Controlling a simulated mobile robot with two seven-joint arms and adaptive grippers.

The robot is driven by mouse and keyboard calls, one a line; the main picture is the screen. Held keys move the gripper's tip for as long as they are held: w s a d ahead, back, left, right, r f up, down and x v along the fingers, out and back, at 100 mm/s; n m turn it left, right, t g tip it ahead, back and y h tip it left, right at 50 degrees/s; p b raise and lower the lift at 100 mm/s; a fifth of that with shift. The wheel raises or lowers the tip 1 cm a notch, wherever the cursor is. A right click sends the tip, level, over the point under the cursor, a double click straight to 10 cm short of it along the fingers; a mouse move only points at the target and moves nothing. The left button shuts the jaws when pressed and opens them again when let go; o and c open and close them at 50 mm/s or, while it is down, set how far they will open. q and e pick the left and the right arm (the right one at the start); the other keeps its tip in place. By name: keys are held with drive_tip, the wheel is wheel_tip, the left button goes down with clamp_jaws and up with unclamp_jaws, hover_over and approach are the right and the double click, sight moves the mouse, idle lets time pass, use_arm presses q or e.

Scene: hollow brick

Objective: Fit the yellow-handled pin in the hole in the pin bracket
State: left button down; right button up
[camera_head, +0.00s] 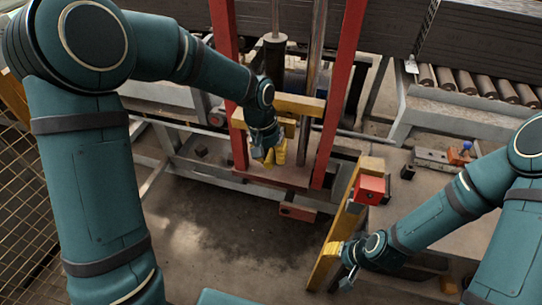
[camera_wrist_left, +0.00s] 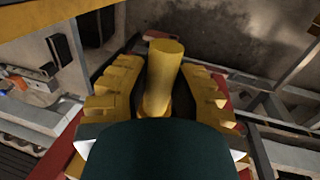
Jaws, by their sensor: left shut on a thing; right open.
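My left gripper (camera_head: 268,158) is shut on the yellow-handled pin, in front of the red press frame. In the left wrist view the pin's yellow handle (camera_wrist_left: 163,75) stands between the two ridged yellow fingers of my left gripper (camera_wrist_left: 160,95). The rest of the pin is hidden. I cannot tell for sure which part is the pin bracket; a small red block (camera_head: 297,212) with a dark spot is low on the frame, and a red box (camera_head: 370,188) is on a yellow bar at right. My right gripper (camera_head: 340,262) is open at that bar's lower part.
The red uprights (camera_head: 342,90) and a yellow crossbar (camera_head: 298,105) stand close around my left gripper. The slanted yellow bar (camera_head: 335,225) is beside my right arm. A roller conveyor (camera_head: 480,85) is at back right. Bare floor (camera_head: 205,240) lies in front.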

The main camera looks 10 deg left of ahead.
use_arm(q)
drive_tip(key=shift+w+d+p, duration=0.1)
drive_tip(key=shift+w+p, duration=0.55)
drive_tip(key=shift+w, duration=2.05)
idle(0.8)
drive_tip(key=c, duration=0.8)
unclamp_jaws()
drive_tip(key=r, duration=0.4)
drive_tip(key=a+r, duration=0.1)
drive_tip(key=r, duration=0.3)
drive_tip(key=a+r, duration=0.1)
drive_tip(key=r, duration=0.2)
drive_tip(key=shift+a+r, duration=0.15)
drive_tip(key=shift+r, duration=0.25)
